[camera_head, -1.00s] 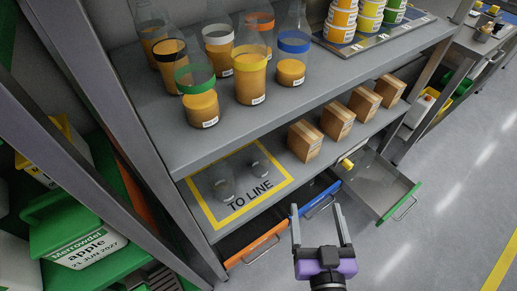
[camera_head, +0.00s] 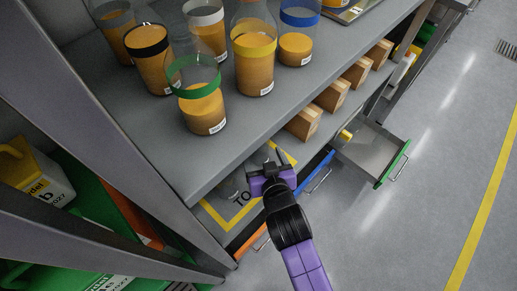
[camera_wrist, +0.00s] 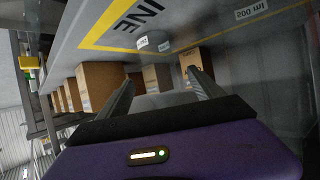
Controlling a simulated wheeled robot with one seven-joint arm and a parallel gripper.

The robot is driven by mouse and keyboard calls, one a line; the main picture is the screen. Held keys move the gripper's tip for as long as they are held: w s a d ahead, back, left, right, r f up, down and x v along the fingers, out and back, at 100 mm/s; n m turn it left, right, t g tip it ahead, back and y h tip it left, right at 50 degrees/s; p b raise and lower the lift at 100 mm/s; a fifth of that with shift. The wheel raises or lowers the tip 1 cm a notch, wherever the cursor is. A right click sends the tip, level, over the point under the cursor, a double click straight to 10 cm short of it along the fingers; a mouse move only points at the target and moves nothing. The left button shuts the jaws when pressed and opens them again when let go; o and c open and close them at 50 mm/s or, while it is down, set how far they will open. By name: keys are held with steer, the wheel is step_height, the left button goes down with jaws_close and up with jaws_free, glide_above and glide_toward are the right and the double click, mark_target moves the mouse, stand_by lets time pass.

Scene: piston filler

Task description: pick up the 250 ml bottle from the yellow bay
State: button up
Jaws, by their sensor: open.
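The yellow bay is a yellow-outlined area (camera_head: 243,212) marked TO LINE on the lower shelf. A clear bottle (camera_head: 231,189) stands in it, partly covered by the upper shelf edge. A second clear bottle (camera_head: 262,157) stands behind my gripper, mostly hidden. The wrist view shows the yellow outline (camera_wrist: 97,30), a label reading 500 ml (camera_wrist: 252,11) on a see-through surface, and a small pale label (camera_wrist: 143,42) too small to read. I cannot tell which bottle is the 250 ml one. My gripper (camera_head: 266,160) is open and empty at the bay's front; its fingers show in the wrist view (camera_wrist: 160,80).
The upper shelf (camera_head: 175,160) overhangs the bay and holds several orange-filled bottles with coloured bands. Several cardboard boxes (camera_head: 303,121) stand right of the bay. Below, a drawer with a green front (camera_head: 392,165) stands open. The floor at right is clear.

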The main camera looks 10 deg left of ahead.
mark_target(260, 149)
steer(key=x, duration=0.5)
steer(key=shift+s+f+b, duration=0.1)
steer(key=shift+f+b, duration=0.05)
steer(key=shift+b, duration=0.25)
steer(key=shift+c, duration=0.3)
steer(key=c, duration=1.4)
